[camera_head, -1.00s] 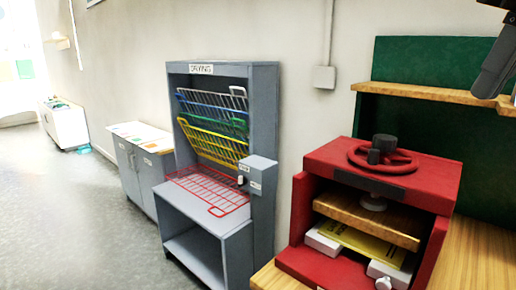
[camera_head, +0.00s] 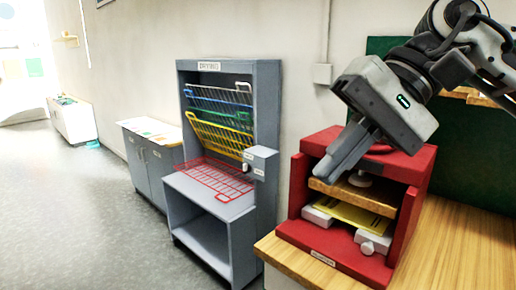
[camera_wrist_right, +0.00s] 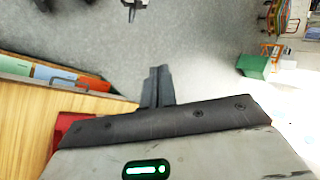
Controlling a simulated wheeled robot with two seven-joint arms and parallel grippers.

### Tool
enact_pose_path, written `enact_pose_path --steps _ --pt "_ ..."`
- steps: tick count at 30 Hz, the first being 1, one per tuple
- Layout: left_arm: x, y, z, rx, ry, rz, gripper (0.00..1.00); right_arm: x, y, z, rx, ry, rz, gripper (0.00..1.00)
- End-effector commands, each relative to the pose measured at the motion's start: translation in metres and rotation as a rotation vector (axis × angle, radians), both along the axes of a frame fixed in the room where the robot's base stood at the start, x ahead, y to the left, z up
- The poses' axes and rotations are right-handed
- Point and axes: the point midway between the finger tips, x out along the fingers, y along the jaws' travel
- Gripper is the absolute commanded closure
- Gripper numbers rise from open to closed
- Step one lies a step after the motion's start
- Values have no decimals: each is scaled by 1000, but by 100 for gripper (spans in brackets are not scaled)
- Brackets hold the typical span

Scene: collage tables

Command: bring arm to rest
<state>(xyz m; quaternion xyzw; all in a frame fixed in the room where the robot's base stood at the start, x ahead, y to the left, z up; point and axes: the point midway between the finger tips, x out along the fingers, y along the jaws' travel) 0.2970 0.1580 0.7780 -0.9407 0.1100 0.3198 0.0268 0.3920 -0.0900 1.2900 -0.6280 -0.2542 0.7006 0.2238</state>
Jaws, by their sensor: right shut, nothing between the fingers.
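My right gripper (camera_head: 342,162) is raised in front of the red press (camera_head: 413,165) in the head view. Its fingers are together and empty, pointing down and left, and they overlap the press's top left part in the picture. In the right wrist view the closed fingers (camera_wrist_right: 157,88) show with grey floor beyond them. My right arm comes in from the upper right. My left gripper does not show in the head view.
The press stands on a wooden table (camera_head: 455,240) and holds a yellow sheet (camera_head: 355,216). A grey drying rack (camera_head: 268,120) with coloured wire shelves stands left of it. Low grey cabinets (camera_head: 150,160) line the wall. The floor (camera_head: 70,220) at left is clear.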

Motion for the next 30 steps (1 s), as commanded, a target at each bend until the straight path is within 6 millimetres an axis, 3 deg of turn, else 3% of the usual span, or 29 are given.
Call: enact_pose_path --steps 1,3,6,10,14,17,20,22,23,26,30 --pt "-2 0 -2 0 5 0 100 -4 22 -16 86 137 -24 100" --pt "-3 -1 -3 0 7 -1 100 -9 49 -27 214 346 -82 100" --pt "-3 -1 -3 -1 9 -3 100 -14 79 -36 381 683 -176 100" --pt "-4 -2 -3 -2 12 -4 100 -8 102 -42 565 1172 -307 100" --pt "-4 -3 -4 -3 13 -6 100 15 105 -57 716 1707 -438 100" --pt "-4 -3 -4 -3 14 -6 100 39 95 -82 813 2143 -526 100" --pt "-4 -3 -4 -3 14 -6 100 62 76 -125 901 2596 -592 100" --pt "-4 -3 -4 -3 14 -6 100 74 59 -166 962 2919 -619 100" --pt "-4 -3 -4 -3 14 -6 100 77 51 -186 -910 -2810 573 100" --pt "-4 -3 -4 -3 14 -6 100 75 24 -258 -755 -2415 411 100" --pt "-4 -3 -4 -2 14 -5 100 45 -11 -355 -614 -1926 210 100"
